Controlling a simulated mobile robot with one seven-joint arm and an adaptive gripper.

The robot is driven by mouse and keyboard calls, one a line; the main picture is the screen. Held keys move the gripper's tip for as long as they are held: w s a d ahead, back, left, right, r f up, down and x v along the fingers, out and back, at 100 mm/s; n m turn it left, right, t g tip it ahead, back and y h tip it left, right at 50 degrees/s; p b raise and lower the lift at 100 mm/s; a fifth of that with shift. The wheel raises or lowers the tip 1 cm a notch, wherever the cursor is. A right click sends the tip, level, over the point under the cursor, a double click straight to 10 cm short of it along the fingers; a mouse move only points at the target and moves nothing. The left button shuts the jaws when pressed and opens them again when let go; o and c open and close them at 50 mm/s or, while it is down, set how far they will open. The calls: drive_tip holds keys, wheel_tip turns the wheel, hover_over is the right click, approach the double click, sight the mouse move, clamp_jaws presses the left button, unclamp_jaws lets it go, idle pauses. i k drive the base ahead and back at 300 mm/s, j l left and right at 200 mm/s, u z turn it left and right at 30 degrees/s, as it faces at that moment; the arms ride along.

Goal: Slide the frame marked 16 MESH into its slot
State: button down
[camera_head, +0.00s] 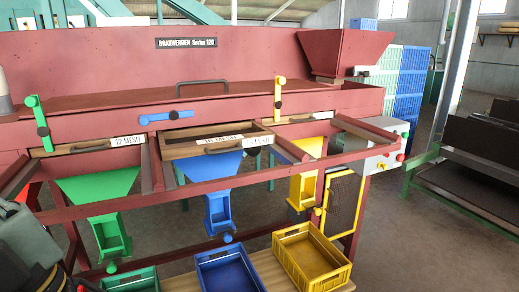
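A wooden mesh frame (185,151) with a dark handle sticks out from the middle bay of the red sorter, above the blue chute. Pale labels show on and beside its front, but their lettering is too small to read surely, so I cannot tell which reads 16 MESH. The left frame (75,149), labelled 12 MESH, sits in its bay above the green chute. A right bay with a dark handle (302,120) lies above the yellow chute. My gripper is not clearly in view; grey and black parts of mine show at the lower left.
The red sorter (90,52) spans the view. Green, blue and yellow levers and chutes mark its bays. Green, blue (228,272) and yellow (311,256) crates stand below. A grey control box (383,158) juts out at the right. Open floor lies right of the sorter.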

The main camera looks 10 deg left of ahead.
sight(212, 134)
drive_tip(key=i+l+u, duration=0.1)
drive_tip(key=l, duration=0.25)
drive_tip(key=i+l+u, duration=0.25)
drive_tip(key=i+l, duration=0.15)
drive_tip(key=l, duration=0.3)
drive_tip(key=i+u, duration=0.1)
drive_tip(key=u, duration=0.35)
drive_tip(key=i+l+u, duration=0.1)
drive_tip(key=u, duration=0.3)
